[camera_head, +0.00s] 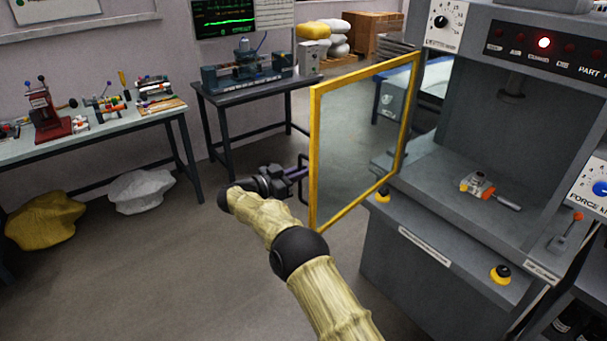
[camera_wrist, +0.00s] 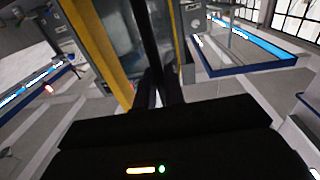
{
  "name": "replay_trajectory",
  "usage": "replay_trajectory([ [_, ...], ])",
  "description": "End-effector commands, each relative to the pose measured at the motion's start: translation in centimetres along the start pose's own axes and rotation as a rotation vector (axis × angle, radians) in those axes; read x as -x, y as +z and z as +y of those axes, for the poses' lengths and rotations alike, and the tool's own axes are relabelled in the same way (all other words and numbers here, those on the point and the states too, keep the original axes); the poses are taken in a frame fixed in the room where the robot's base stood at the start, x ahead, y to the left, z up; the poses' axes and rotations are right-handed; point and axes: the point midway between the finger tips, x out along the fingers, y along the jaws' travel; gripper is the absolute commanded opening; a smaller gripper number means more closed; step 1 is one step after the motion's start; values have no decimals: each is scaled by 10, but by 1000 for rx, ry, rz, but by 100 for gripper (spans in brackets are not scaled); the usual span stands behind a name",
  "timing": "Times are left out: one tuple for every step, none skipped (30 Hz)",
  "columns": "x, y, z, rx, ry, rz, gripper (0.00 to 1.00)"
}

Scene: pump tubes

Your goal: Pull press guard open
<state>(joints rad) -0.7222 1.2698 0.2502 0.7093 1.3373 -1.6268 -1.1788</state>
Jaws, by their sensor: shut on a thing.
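The press guard (camera_head: 360,140) is a clear panel in a yellow frame. It stands swung out from the left side of the grey press (camera_head: 450,200), and the press opening is uncovered. A dark handle (camera_head: 303,175) is on the guard's outer left edge. My gripper (camera_head: 296,174) is at this handle with its fingers shut on it. In the wrist view the yellow guard frame (camera_wrist: 98,45) runs close beside a dark upright bar (camera_wrist: 148,45), with my fingers (camera_wrist: 158,95) at the bar's lower end.
A small part with an orange piece (camera_head: 480,186) lies on the press bed. Yellow-based knobs (camera_head: 501,274) sit on the press front. A workbench (camera_head: 90,130) with tools and a dark table (camera_head: 255,88) stand along the wall. Floor left of the guard is clear, apart from sacks (camera_head: 142,190).

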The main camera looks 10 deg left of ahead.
Motion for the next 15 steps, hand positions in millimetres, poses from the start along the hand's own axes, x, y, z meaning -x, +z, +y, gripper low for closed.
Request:
replay_trajectory([
  [-3,-2,0,-2,6,6,0],
  [-2,-2,0,-3,5,6,0],
  [-1,-2,0,-3,5,6,0],
  [-1,-2,-1,-3,4,6,0],
  [0,-2,-1,-3,4,6,0],
  [0,-2,-1,-2,3,7,0],
  [1,-2,-1,-2,2,7,0],
  [1,-2,-2,-2,1,7,0],
  [2,-3,-2,-2,0,7,0],
  [2,-3,-2,-2,0,7,0],
  [3,-3,-2,-2,-1,7,0],
  [3,-3,-2,-2,-2,7,0],
  [4,-3,-2,-2,-2,7,13],
  [4,-3,-2,-2,-3,7,18],
  [4,-3,-3,-2,-3,7,25],
])
